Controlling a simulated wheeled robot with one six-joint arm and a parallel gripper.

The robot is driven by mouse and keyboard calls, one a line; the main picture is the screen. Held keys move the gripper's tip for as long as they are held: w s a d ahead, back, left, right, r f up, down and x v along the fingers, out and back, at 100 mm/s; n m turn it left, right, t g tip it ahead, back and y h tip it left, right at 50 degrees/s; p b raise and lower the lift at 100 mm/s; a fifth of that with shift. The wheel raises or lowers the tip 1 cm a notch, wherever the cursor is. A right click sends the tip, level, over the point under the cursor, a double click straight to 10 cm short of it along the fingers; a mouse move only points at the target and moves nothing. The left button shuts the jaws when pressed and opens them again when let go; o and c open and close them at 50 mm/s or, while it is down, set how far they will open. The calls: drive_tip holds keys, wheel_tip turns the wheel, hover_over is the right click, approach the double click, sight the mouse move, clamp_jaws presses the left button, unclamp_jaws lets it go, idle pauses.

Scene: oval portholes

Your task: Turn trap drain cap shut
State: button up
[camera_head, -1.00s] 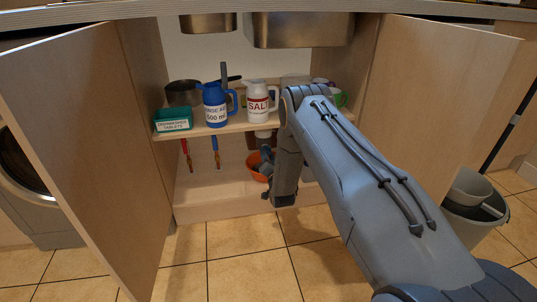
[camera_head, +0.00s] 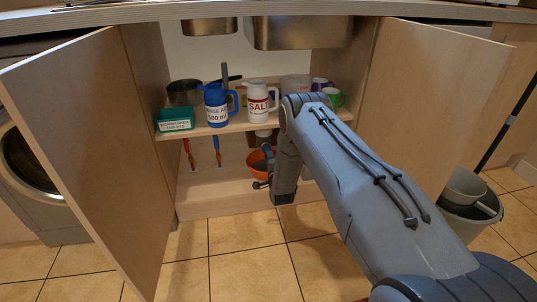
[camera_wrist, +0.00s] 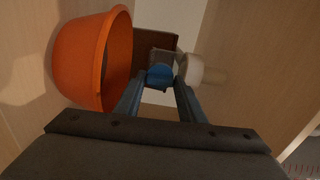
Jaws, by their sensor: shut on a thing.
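A small blue rounded piece, seemingly the trap drain cap (camera_wrist: 160,73), sits between the fingertips of my gripper (camera_wrist: 159,84) in the wrist view. The two blue-grey fingers close on its sides. A pale round part (camera_wrist: 190,68) is just right of it, and a dark brown block (camera_wrist: 150,43) is behind. In the head view my gripper (camera_head: 268,152) reaches under the shelf beside the orange bowl; my arm and wrist hide most of it, and the cap cannot be made out there.
The orange bowl (camera_wrist: 92,60) is close on the left of my fingers. The shelf (camera_head: 240,125) above carries a blue jug (camera_head: 216,104), a white salt jug (camera_head: 257,104) and a green tablet box (camera_head: 175,119). Open doors (camera_head: 85,140) flank the cabinet. The front cabinet floor is clear.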

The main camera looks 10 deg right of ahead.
drive_tip(key=shift+m, duration=0.3)
drive_tip(key=shift+f, duration=0.1)
drive_tip(key=o, duration=1)
drive_tip(key=shift+s, duration=0.15)
drive_tip(key=s+p, duration=0.3)
drive_tip(key=s, duration=0.4)
drive_tip(key=shift+s, duration=0.3)
